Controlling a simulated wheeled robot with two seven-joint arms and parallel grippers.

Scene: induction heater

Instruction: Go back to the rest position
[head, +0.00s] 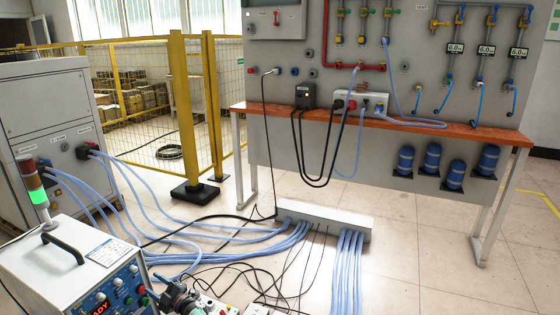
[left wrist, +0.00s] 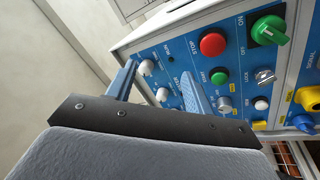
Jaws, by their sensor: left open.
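My left gripper (head: 163,287) is at the lower edge of the head view, just right of the control box's front panel. In the left wrist view my left gripper (left wrist: 157,82) shows two blue fingers spread apart with nothing between them. They point at the blue panel (left wrist: 180,58), near its white knobs (left wrist: 147,68); I cannot tell whether they touch it. The induction heater's control box (head: 45,270) is white, with a black handle on top. The panel has a red stop button (left wrist: 212,44), a green start button (left wrist: 219,77) and a green rotary switch (left wrist: 269,30). My right gripper is not in view.
A signal tower (head: 31,178) glows green on the box. Blue hoses (head: 215,233) and black cables cover the floor, running to a white floor duct (head: 325,222). A workbench (head: 400,128) stands behind. The floor (head: 425,230) at right is clear.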

